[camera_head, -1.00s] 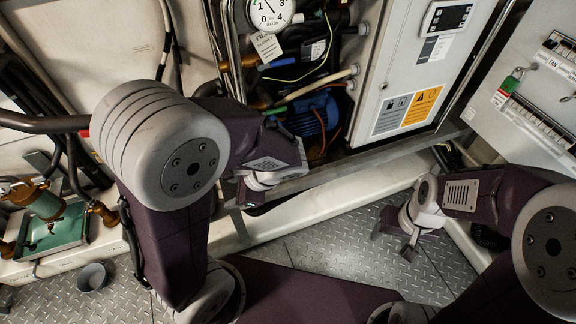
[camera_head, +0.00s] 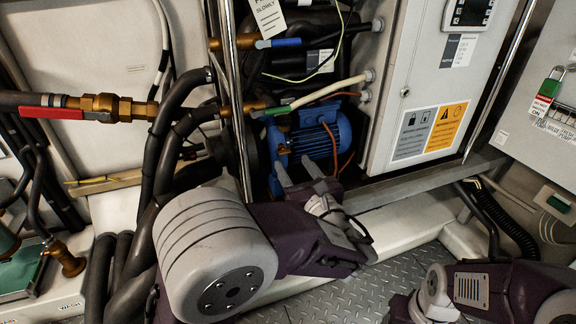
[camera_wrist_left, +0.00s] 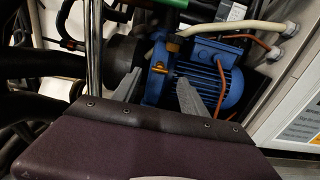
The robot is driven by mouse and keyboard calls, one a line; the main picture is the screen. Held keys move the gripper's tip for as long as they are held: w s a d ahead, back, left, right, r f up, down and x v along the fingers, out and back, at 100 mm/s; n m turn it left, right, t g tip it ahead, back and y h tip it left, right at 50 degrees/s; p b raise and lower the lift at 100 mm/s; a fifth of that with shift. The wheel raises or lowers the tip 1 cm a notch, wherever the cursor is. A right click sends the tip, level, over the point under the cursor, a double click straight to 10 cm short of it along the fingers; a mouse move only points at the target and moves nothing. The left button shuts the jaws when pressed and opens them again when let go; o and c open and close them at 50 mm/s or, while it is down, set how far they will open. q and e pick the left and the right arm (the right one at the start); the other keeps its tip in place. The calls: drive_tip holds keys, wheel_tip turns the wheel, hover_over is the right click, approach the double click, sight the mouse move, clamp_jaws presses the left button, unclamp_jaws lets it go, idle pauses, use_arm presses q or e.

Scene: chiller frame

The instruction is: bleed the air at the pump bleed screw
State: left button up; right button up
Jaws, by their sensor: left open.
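The blue pump motor (camera_head: 318,137) sits low in the open frame, left of the white control box. The wrist view shows its finned blue body (camera_wrist_left: 212,82) and a small brass fitting (camera_wrist_left: 172,48) on the blue pump casing beside it. I cannot tell for sure whether that fitting is the bleed screw. My left gripper (camera_head: 298,172) is open and empty, its fingers pointing at the pump. In the wrist view the two grey fingertips (camera_wrist_left: 158,82) stand apart in front of the casing, below the brass fitting. My right gripper is low at the right, its wrist (camera_head: 437,288) showing but its fingers unclear.
A pale hose (camera_head: 325,90) and an orange cable run close above and beside the pump. An upright metal pipe (camera_head: 238,110) stands to its left. The control box (camera_head: 412,75) limits room on the right. A frame rail (camera_head: 425,177) crosses in front.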

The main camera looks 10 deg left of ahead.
sight(286, 153)
use_arm(q)
drive_tip(key=b+x, duration=0.1)
drive_tip(key=x, duration=0.3)
drive_tip(key=shift+w+a, duration=0.15)
drive_tip(key=shift+w, duration=0.05)
clamp_jaws()
use_arm(e)
wheel_tip(286, 153, down, 2)
drive_tip(key=shift+f, duration=0.1)
